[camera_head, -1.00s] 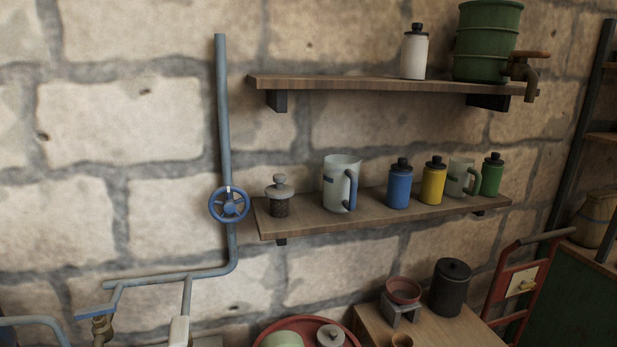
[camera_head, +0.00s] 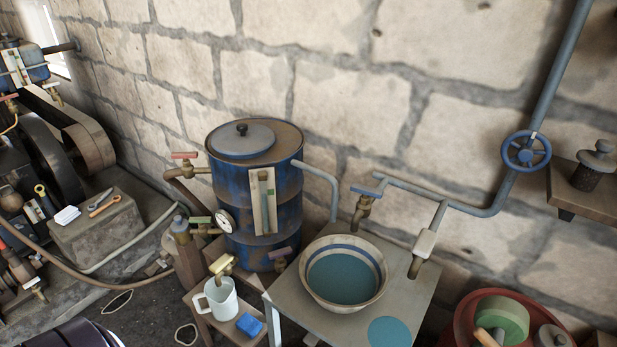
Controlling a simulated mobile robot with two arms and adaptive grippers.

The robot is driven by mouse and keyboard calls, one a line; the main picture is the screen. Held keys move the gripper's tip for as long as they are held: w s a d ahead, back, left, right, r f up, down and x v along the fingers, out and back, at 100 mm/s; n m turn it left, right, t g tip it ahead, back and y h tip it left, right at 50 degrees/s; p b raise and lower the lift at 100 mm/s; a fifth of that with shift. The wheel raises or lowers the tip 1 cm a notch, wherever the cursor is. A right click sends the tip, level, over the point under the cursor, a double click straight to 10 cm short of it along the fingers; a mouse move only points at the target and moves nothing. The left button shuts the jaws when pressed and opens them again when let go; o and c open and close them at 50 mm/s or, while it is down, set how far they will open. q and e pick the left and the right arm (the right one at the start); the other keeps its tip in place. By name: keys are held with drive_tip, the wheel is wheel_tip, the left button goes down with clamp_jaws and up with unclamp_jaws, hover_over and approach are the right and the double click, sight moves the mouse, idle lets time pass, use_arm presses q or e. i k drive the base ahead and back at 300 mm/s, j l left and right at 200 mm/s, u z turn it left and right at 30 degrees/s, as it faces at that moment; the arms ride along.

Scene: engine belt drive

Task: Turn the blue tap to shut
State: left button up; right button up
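A brass tap with a flat blue lever (camera_head: 367,190) is on the grey-blue wall pipe, right of the blue drum. Its lever lies across the top of the tap body, roughly sideways in the picture. The tap's spout hangs above the back rim of a cream basin (camera_head: 312,289) that holds teal liquid. I see no clear stream from the spout. A blue handwheel (camera_head: 526,151) sits further right on the same pipe run. Neither of my grippers is in view.
The basin stands on a grey table (camera_head: 418,300) beside a teal disc (camera_head: 388,332). A blue drum (camera_head: 280,210) with its own taps stands to the left. A white mug (camera_head: 221,299) and blue sponge (camera_head: 250,324) are on a low stool. Machinery fills the far left.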

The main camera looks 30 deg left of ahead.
sight(365, 191)
drive_tip(key=u, duration=0.8)
